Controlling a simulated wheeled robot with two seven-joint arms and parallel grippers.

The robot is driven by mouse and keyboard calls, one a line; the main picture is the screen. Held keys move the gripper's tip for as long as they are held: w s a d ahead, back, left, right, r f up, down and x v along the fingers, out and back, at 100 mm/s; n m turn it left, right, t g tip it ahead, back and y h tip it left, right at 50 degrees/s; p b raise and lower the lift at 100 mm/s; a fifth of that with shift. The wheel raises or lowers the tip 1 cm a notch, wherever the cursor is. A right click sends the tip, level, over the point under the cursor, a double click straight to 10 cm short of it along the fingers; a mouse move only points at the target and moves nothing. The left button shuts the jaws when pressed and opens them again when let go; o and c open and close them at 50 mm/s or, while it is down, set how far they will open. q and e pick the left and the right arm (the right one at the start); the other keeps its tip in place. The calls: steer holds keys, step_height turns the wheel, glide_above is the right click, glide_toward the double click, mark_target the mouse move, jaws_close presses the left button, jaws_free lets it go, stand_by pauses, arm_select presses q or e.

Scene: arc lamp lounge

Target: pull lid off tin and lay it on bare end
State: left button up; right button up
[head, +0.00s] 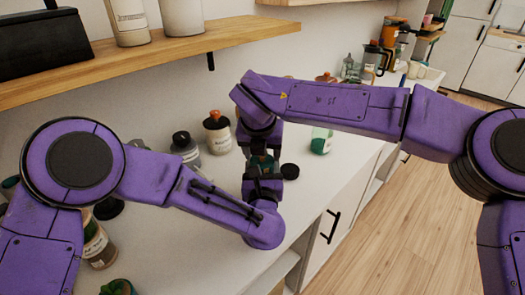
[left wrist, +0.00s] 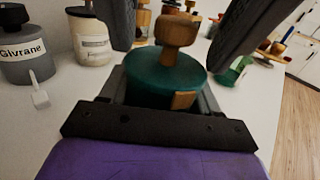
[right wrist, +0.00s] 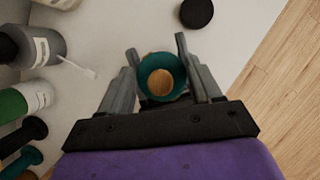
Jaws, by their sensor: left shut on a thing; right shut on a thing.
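The teal tin (left wrist: 165,78) stands between my grippers above the counter, with a round wooden knob (left wrist: 176,30) on its lid. In the right wrist view I look down on the teal rim (right wrist: 160,63) around the knob. My left gripper (head: 262,178) is shut on the tin from the near side. My right gripper (head: 263,148) comes from above, its fingers on either side of the lid, shut on it. The grippers hide much of the tin in the head view. I cannot tell whether a gap shows between lid and tin.
A black round object (head: 290,171) lies on the counter just right of the grippers. Jars and bottles (head: 217,132) stand along the wall. A green-and-white container (head: 321,139) stands further right. Bare white counter (head: 325,190) lies near the front edge. A wooden shelf (head: 150,60) hangs above.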

arm_select(q)
steer(key=shift+f, duration=0.25)
arm_select(e)
steer(key=shift+r, duration=0.1)
steer(key=shift+r, duration=1)
steer(key=shift+r, duration=0.1)
step_height(320, 180, up, 4)
steer(key=shift+f, duration=0.1)
arm_select(q)
steer(key=o, duration=1.6)
steer(key=shift+w, duration=0.1)
arm_select(e)
steer(key=shift+w+f, duration=0.1)
steer(key=shift+w, duration=0.05)
